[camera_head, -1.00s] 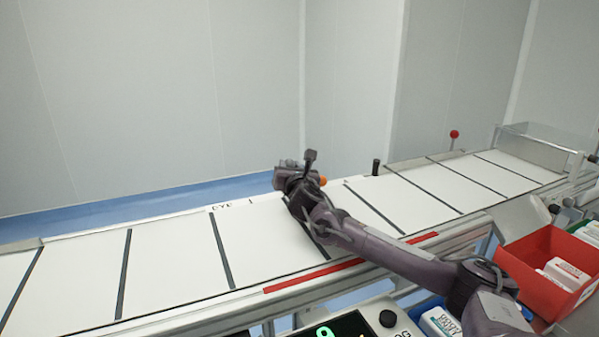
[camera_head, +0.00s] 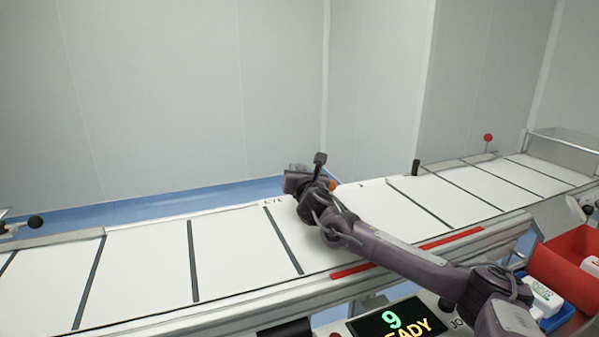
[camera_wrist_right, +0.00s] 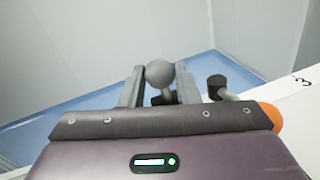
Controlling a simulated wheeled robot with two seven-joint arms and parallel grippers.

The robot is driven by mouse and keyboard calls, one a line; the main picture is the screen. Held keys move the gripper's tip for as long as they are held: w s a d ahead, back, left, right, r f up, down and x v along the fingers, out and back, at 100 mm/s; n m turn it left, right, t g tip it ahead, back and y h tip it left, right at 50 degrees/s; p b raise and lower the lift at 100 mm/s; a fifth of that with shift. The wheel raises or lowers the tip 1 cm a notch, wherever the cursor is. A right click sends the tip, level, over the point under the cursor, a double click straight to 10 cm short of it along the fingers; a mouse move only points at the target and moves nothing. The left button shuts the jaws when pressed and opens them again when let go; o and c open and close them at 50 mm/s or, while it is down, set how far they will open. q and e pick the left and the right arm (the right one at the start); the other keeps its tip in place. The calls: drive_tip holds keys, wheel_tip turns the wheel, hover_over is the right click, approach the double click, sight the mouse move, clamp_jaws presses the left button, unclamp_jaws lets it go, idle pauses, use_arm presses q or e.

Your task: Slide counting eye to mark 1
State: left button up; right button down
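My right gripper (camera_head: 300,182) is over the far rail of the white web. In the right wrist view its two fingers (camera_wrist_right: 160,88) stand close on both sides of a round grey knob (camera_wrist_right: 159,73), which I take to be the counting eye's; they look shut on it. The rest of the counting eye is hidden by the gripper in the head view. An orange part (camera_head: 332,185) shows just right of the gripper. The label EYE (camera_head: 272,202) is on the rail left of the gripper. Mark 1 is hidden behind the gripper.
A black post (camera_head: 416,167) stands on the far rail to the right. A black cylinder (camera_wrist_right: 216,82) and a mark 3 (camera_wrist_right: 302,79) show in the wrist view. A black ball handle (camera_head: 35,221) is at far left. A display (camera_head: 397,320) and red bin (camera_head: 570,262) are in front.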

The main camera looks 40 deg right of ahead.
drive_tip(key=c, duration=1.1)
unclamp_jaws()
drive_tip(key=shift+d, duration=0.1)
drive_tip(key=shift+s+a, duration=0.2)
drive_tip(key=shift+s, duration=0.25)
drive_tip(key=v, duration=0.6)
drive_tip(key=shift+s+b, duration=0.1)
drive_tip(key=shift+b, duration=0.2)
drive_tip(key=shift+s+a, duration=0.25)
drive_tip(key=shift+s, duration=0.05)
use_arm(q)
drive_tip(key=shift+w+d+r, duration=0.15)
drive_tip(key=shift+r, duration=0.4)
drive_tip(key=shift+w+d+r, duration=0.1)
drive_tip(key=shift+w+r, duration=0.05)
drive_tip(key=shift+r, duration=0.35)
drive_tip(key=shift+f, duration=0.1)
